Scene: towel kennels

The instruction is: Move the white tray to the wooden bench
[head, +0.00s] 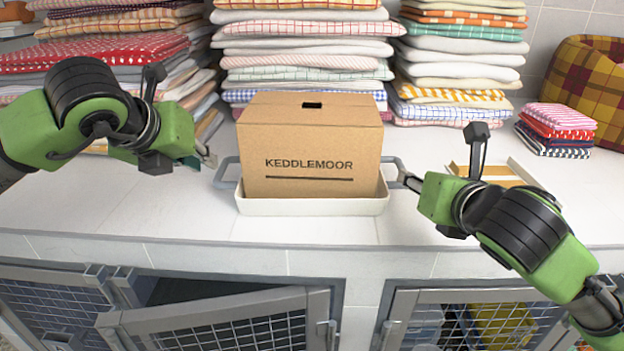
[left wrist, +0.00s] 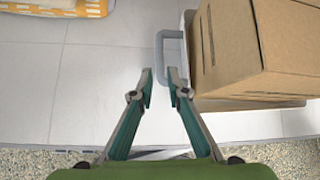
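The white tray (head: 310,206) stands on the white tiled counter and carries a cardboard box (head: 312,145) marked KEDDLEMOOR. It has a grey handle at each end. My left gripper (head: 207,157) is above and left of the left handle (head: 226,174). In the left wrist view its fingers (left wrist: 158,76) are apart with nothing between them, and the grey handle (left wrist: 160,52) lies just beyond the tips. My right gripper (head: 403,180) is at the right handle (head: 391,162); its finger opening is too small to make out. No wooden bench is in view.
Tall towel stacks (head: 307,45) line the back of the counter. A shallow pale tray (head: 520,172) lies behind my right gripper, with a small towel pile (head: 556,128) and a plaid cushion (head: 592,85) beyond. Below the front edge are mesh kennel doors (head: 225,325), the left one ajar.

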